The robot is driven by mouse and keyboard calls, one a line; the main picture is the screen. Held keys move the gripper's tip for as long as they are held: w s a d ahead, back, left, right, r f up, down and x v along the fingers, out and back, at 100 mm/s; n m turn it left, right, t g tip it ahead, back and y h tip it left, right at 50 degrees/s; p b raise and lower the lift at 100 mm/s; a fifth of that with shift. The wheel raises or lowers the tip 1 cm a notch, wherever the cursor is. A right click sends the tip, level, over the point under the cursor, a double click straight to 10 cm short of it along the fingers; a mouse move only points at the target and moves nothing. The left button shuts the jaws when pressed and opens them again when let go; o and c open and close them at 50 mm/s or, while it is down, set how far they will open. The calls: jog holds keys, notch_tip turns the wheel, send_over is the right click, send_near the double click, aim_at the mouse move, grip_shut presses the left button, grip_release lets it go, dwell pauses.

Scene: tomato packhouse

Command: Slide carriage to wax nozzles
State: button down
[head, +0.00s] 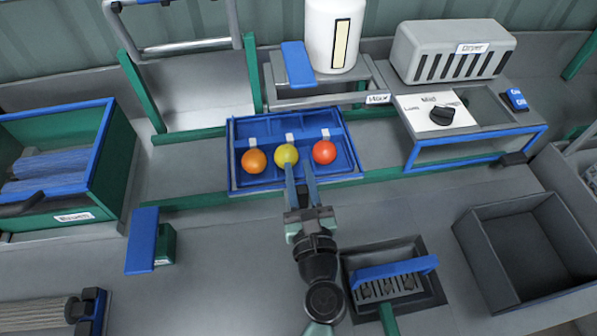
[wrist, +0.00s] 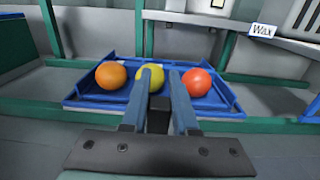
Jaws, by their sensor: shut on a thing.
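The carriage (head: 347,150) is a blue tray on green rails, also seen in the wrist view (wrist: 222,103). It carries an orange fruit (head: 254,161), a yellow one (head: 286,155) and a red one (head: 325,152) in a row. My gripper (head: 299,167) reaches over the carriage's near side at its middle, and its fingers (wrist: 164,78) overlap the yellow fruit's right edge in the wrist view. It is shut on the carriage, though the gripped part is mostly hidden. The wax station, labelled Wax (head: 377,98), stands just behind; its nozzles are not clearly visible.
A white tank (head: 335,35) stands above the wax station. A dryer (head: 452,50) and a dial panel (head: 437,112) are to the right. A brush box (head: 108,165) stands left. An empty grey bin (head: 530,245) is at right. The rails left of the carriage look clear.

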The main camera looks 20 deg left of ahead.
jog(key=w+d, duration=0.1)
jog(key=d, duration=0.1)
jog(key=w+d, duration=0.2)
jog(key=d, duration=0.1)
jog(key=w+d, duration=0.2)
jog(key=shift+d, duration=0.3)
jog(key=c, duration=0.7)
grip_release()
jog(key=shift+a, duration=0.1)
notch_tip(320, 180, up, 10)
jog(key=p, duration=0.3)
